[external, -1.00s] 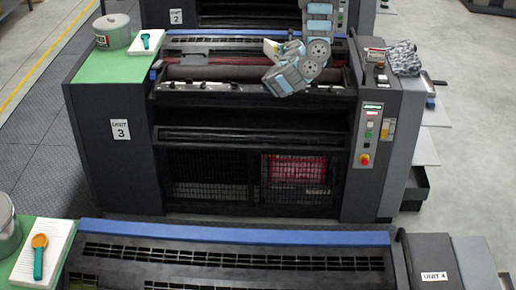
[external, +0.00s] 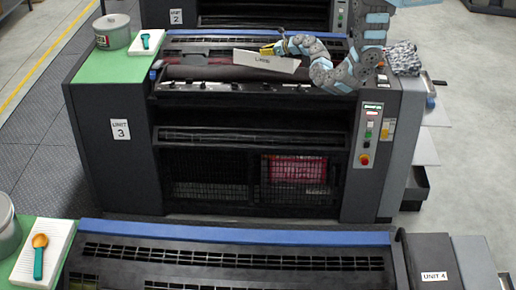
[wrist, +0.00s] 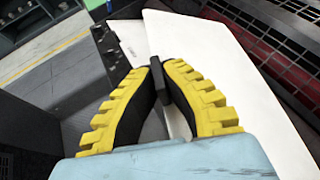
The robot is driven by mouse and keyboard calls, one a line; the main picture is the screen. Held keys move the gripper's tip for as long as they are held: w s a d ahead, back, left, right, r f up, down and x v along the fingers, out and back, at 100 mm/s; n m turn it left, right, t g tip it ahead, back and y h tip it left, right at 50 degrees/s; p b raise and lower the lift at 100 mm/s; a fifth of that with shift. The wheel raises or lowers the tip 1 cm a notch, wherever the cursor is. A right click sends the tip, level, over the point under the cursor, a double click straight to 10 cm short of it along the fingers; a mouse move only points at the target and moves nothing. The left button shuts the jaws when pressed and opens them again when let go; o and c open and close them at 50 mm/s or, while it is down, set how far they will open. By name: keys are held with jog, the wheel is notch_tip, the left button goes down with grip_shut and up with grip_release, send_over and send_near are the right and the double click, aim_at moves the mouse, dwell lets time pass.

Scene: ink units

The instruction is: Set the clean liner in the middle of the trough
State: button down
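The clean liner (external: 264,60) is a long white piece with dark lettering, held slightly tilted above unit 3's opening in the external view. My gripper (external: 268,48) has its yellow fingers at the liner's upper edge. In the wrist view, the fingers of my gripper (wrist: 160,76) close together on a dark tab, with the white liner (wrist: 235,85) just beyond. The trough area (external: 205,73) is a dark reddish band across unit 3. The liner hides part of it, and I cannot tell whether they touch.
A grey tin (external: 112,32) and a white pad with a teal scoop (external: 147,41) sit on the green left top of unit 3. A crumpled grey cloth (external: 403,58) lies on the right top. Unit 4 (external: 240,260) stands in front.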

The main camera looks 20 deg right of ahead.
aim_at(253, 57)
jog(key=a+f+n, duration=0.1)
jog(key=w+a+f+n+g+y, duration=0.1)
jog(key=a, duration=0.1)
jog(key=a+f+g+y, duration=0.1)
jog(key=a, duration=0.1)
jog(key=shift+w+n+b, duration=0.25)
jog(key=shift+n+b, duration=0.05)
jog(key=shift+n, duration=0.1)
jog(key=shift+w+a+f+n+g+y, duration=0.25)
jog(key=shift+a+f+n+g+y, duration=0.15)
jog(key=shift+a+f+n+g, duration=0.25)
notch_tip(253, 57, down, 10)
jog(key=shift+d+b, duration=0.2)
jog(key=shift+b, duration=0.1)
jog(key=shift+f+b, duration=0.3)
jog(key=shift+f, duration=0.25)
jog(key=c, duration=1.2)
grip_release()
jog(key=shift+c, duration=0.2)
